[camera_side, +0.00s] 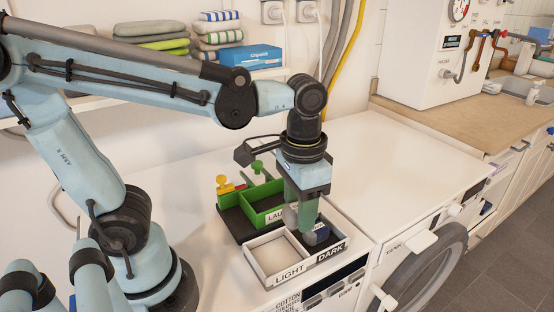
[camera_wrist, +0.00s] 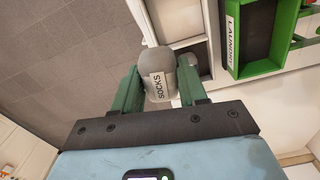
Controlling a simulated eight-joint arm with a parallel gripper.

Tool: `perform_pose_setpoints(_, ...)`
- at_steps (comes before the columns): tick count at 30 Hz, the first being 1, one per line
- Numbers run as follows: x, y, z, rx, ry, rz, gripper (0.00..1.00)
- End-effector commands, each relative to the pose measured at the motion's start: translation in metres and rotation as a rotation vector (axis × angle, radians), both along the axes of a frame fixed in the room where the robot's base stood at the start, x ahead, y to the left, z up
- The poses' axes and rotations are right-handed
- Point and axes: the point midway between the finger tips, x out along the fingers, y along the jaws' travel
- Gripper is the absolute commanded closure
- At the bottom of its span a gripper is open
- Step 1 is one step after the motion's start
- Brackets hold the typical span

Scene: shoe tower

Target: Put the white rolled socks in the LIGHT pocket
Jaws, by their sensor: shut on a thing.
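My gripper (camera_wrist: 157,76) is shut on a pale grey-white roll labelled SOCKS (camera_wrist: 158,62), held between its green fingers. In the side view my gripper (camera_side: 305,224) points down over the DARK pocket side of the white two-part tray (camera_side: 256,274); the roll is mostly hidden there. The LIGHT pocket (camera_side: 275,257), left of the gripper, looks empty. A dark bluish thing (camera_side: 318,235) shows in or just above the DARK pocket by the fingertips. How high the roll is above the tray is hard to tell.
A green-walled box labelled LAUNDRY (camera_side: 262,207) stands directly behind the tray, with yellow and green knobbed pieces at its back. The white top (camera_side: 400,165) to the right is clear. A washing machine door (camera_side: 430,270) is at the front right.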

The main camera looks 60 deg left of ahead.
Motion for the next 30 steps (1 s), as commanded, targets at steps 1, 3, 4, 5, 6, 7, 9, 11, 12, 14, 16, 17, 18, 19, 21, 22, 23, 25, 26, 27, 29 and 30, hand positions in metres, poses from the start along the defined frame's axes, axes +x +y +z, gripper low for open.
perform_pose_setpoints(1,-0.015,-0.013,0.0,0.0,0.0,-0.047,0.87)
perform_pose_setpoints(3,-0.033,-0.025,-0.001,-0.001,0.0,-0.093,0.87)
perform_pose_setpoints(4,-0.041,-0.029,-0.002,-0.001,0.0,-0.112,0.87)
perform_pose_setpoints(5,-0.048,-0.033,-0.003,-0.001,-0.001,-0.13,0.87)
perform_pose_setpoints(6,-0.056,-0.038,-0.004,-0.001,-0.001,-0.152,0.87)
perform_pose_setpoints(7,-0.062,-0.041,-0.004,-0.001,-0.001,-0.168,0.87)
perform_pose_setpoints(9,-0.075,-0.046,-0.006,-0.002,-0.001,-0.198,0.87)
perform_pose_setpoints(11,-0.083,-0.049,-0.008,-0.002,-0.001,-0.22,0.87)
perform_pose_setpoints(12,-0.087,-0.051,-0.008,-0.002,-0.001,-0.231,0.87)
perform_pose_setpoints(14,-0.092,-0.052,-0.009,-0.002,-0.001,-0.242,0.87)
perform_pose_setpoints(16,-0.093,-0.052,-0.011,-0.002,-0.001,-0.247,0.87)
perform_pose_setpoints(17,-0.093,-0.05,-0.012,-0.002,-0.001,-0.248,0.87)
perform_pose_setpoints(18,-0.091,-0.048,-0.014,-0.002,-0.001,-0.248,0.87)
perform_pose_setpoints(19,-0.089,-0.045,-0.016,-0.002,-0.001,-0.246,0.87)
perform_pose_setpoints(21,-0.083,-0.038,-0.022,-0.002,-0.001,-0.243,0.87)
perform_pose_setpoints(22,-0.08,-0.034,-0.024,-0.002,-0.001,-0.242,0.87)
perform_pose_setpoints(23,-0.077,-0.03,-0.028,-0.002,-0.001,-0.242,0.87)
perform_pose_setpoints(25,-0.07,-0.021,-0.034,-0.002,-0.001,-0.242,0.87)
perform_pose_setpoints(26,-0.067,-0.017,-0.037,-0.002,-0.001,-0.241,0.87)
perform_pose_setpoints(27,-0.063,-0.012,-0.041,-0.002,-0.001,-0.241,0.87)
perform_pose_setpoints(29,-0.056,-0.004,-0.047,-0.002,-0.001,-0.242,0.87)
perform_pose_setpoints(30,-0.052,0.002,-0.051,-0.002,-0.001,-0.242,0.87)
